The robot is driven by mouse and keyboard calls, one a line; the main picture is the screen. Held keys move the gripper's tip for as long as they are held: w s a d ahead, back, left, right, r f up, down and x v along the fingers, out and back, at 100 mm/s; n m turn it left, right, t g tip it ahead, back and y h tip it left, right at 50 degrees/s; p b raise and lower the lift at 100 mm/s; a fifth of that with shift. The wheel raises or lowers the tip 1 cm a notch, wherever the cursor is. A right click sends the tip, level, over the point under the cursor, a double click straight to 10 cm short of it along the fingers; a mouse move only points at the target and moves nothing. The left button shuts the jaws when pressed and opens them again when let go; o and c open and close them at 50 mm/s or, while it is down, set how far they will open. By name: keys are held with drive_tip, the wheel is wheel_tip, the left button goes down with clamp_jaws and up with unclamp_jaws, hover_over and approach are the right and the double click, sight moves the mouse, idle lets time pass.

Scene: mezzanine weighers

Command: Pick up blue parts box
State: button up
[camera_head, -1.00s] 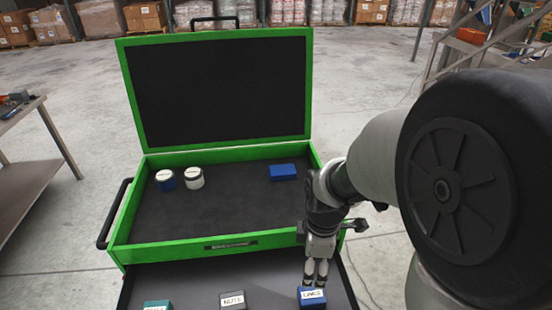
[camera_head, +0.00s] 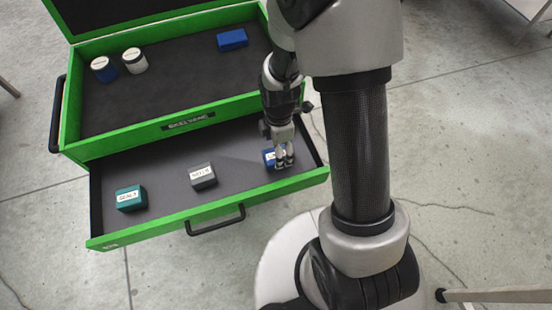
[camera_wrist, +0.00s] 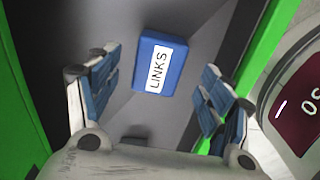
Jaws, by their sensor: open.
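A blue parts box (camera_head: 269,158) with a white label lies in the right end of the open lower drawer. In the wrist view the blue box (camera_wrist: 174,58) shows its label, LINKS, and lies between and a little beyond the fingertips. My gripper (camera_head: 284,158) points down over the box and partly hides it in the head view. In the wrist view my gripper (camera_wrist: 158,85) is open, with its two padded fingers apart on either side of the box. I see no finger touching it. Another plain blue block (camera_head: 232,39) lies in the upper tray.
The green drawer (camera_head: 215,218) also holds a grey box (camera_head: 203,176) in the middle and a teal box (camera_head: 131,198) at the left. Two round containers, one blue with a white top (camera_head: 104,69) and one white (camera_head: 135,61), stand in the upper tray. The drawer's green walls are close to my gripper.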

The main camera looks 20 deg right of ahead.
drive_tip(key=f, duration=0.1)
drive_tip(key=f+b, duration=0.1)
drive_tip(key=f, duration=0.1)
drive_tip(key=f+b, duration=0.1)
drive_tip(key=f, duration=0.1)
drive_tip(key=shift+a+f, duration=0.2)
drive_tip(key=shift+a, duration=0.1)
drive_tip(key=shift+r, duration=0.1)
drive_tip(key=shift+c, duration=0.5)
drive_tip(key=c, duration=1.1)
drive_tip(key=shift+w+r, duration=0.1)
drive_tip(key=shift+c, duration=0.2)
